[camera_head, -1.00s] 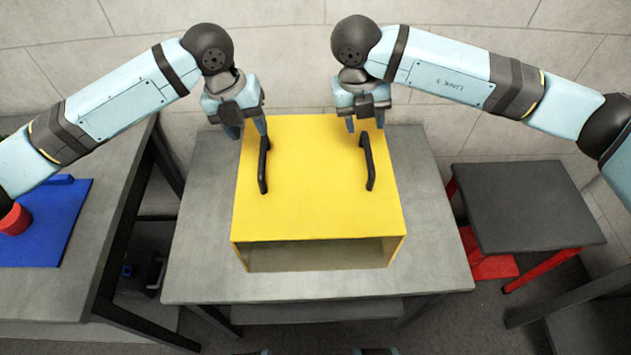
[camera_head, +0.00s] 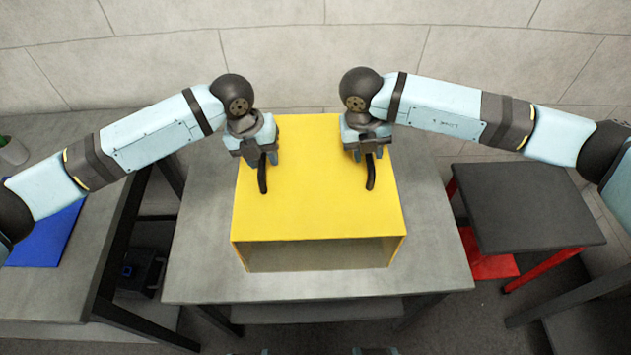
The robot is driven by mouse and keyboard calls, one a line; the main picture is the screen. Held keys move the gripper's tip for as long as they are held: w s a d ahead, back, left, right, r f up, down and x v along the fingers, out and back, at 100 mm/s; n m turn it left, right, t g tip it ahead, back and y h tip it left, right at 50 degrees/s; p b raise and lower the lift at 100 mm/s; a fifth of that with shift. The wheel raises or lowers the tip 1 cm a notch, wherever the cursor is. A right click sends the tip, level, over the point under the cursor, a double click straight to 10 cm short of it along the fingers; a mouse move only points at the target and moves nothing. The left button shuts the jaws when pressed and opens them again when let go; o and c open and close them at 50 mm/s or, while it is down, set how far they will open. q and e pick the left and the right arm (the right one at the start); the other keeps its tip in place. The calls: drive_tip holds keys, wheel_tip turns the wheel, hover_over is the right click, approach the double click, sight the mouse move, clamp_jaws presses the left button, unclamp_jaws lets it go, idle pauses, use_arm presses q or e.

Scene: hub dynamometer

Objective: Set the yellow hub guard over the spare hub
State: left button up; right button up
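The yellow hub guard (camera_head: 316,205) is a large box with an open front. It sits on the grey table in the middle of the view. Two black handles stand on its top, a left one (camera_head: 262,182) and a right one (camera_head: 370,180). My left gripper (camera_head: 262,162) is at the far end of the left handle, with a finger on either side of it. My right gripper (camera_head: 368,157) is likewise at the far end of the right handle. Whether the fingers press on the handles cannot be told. I cannot make out the spare hub.
The grey table (camera_head: 200,270) has bare room around the guard. A dark table (camera_head: 525,210) with red legs stands at right. A grey bench (camera_head: 50,305) with a blue mat (camera_head: 45,240) is at left. A dark box (camera_head: 142,273) lies below.

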use_arm(q)
clamp_jaws()
use_arm(e)
clamp_jaws()
use_arm(q)
drive_tip(key=shift+w+r, duration=0.1)
use_arm(e)
drive_tip(key=shift+w+r, duration=0.1)
drive_tip(key=shift+r, duration=0.05)
idle(0.7)
